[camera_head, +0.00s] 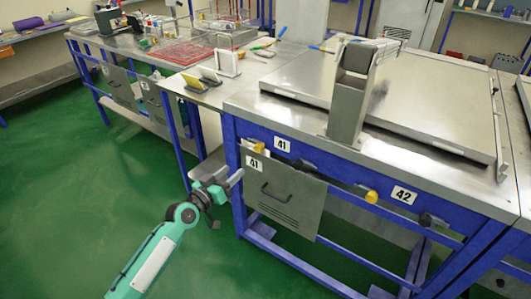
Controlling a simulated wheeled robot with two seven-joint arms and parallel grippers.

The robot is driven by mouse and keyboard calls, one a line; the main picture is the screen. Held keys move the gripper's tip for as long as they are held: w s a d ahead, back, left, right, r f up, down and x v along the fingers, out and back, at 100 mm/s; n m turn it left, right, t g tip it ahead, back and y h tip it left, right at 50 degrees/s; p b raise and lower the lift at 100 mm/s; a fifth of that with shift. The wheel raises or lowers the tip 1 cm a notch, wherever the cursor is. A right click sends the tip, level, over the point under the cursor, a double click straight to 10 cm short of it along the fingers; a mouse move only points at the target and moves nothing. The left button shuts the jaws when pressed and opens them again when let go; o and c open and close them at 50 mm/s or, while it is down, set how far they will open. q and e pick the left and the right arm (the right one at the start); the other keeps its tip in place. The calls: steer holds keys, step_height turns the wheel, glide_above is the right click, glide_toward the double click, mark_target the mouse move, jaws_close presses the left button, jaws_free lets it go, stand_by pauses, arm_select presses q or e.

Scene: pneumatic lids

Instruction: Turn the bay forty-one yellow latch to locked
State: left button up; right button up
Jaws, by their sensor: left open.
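My right gripper does not show.
A dark knob (308,165) sits right of the latch. A blue bench leg (234,175) stands close behind my gripper. The green floor (90,210) at left is clear.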

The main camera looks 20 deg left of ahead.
mark_target(257, 149)
arm_select(q)
steer(key=x, duration=1.2)
steer(key=shift+w+f, duration=0.1)
steer(key=shift+w, duration=0.25)
steer(key=c, duration=1)
